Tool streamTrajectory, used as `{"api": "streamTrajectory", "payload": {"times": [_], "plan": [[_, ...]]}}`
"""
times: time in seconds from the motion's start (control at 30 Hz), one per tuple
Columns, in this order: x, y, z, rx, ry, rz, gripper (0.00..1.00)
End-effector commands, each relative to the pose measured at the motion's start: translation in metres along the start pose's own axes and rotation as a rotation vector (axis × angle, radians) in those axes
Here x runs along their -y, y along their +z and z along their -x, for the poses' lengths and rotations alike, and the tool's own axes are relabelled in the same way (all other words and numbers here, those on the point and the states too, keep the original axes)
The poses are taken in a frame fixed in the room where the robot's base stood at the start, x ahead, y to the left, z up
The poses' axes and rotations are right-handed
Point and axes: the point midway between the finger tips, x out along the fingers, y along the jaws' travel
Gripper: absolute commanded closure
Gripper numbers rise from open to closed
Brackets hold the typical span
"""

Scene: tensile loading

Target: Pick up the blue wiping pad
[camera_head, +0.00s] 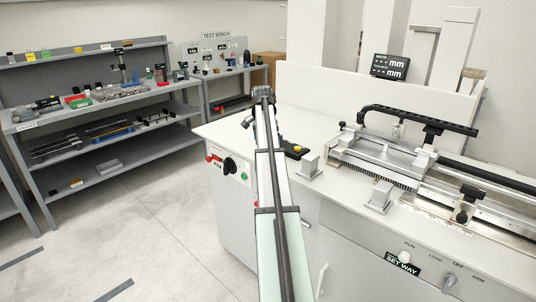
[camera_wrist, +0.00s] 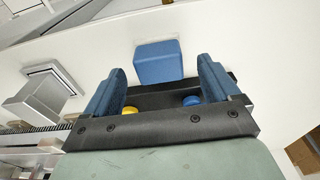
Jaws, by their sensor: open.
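The blue wiping pad (camera_wrist: 158,60) is a block-shaped blue piece on the white surface in the wrist view, at the upper middle. My gripper (camera_wrist: 161,75) is open, with one blue-faced finger to the left of the pad and one to the right in that view. The pad appears between or just beyond the fingertips; I cannot tell the remaining distance, and no contact shows. In the head view my gripper (camera_head: 263,93) is at the far end of my arm, over the white bench top. The pad cannot be made out there.
A dark tray with a yellow piece (camera_wrist: 186,91) and a blue round piece (camera_wrist: 191,101) lies close by in the wrist view. A grey block fixture (camera_wrist: 38,100) stands at left. The tensile machine (camera_head: 400,160) fills the bench's right side. Shelves (camera_head: 100,95) stand at left.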

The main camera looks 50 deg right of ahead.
Motion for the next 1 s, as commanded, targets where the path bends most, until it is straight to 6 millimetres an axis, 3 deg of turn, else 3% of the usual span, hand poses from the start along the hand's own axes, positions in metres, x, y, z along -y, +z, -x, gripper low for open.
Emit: {"api": "streamTrajectory", "payload": {"times": [0.2, 0.47, 1.0], "plan": [[-0.002, -0.001, -0.028, 0.001, 0.001, 0.0, 0.11], [-0.001, -0.002, -0.031, 0.0, 0.0, 0.0, 0.11], [-0.001, -0.002, -0.031, 0.0, 0.0, 0.0, 0.61]]}}
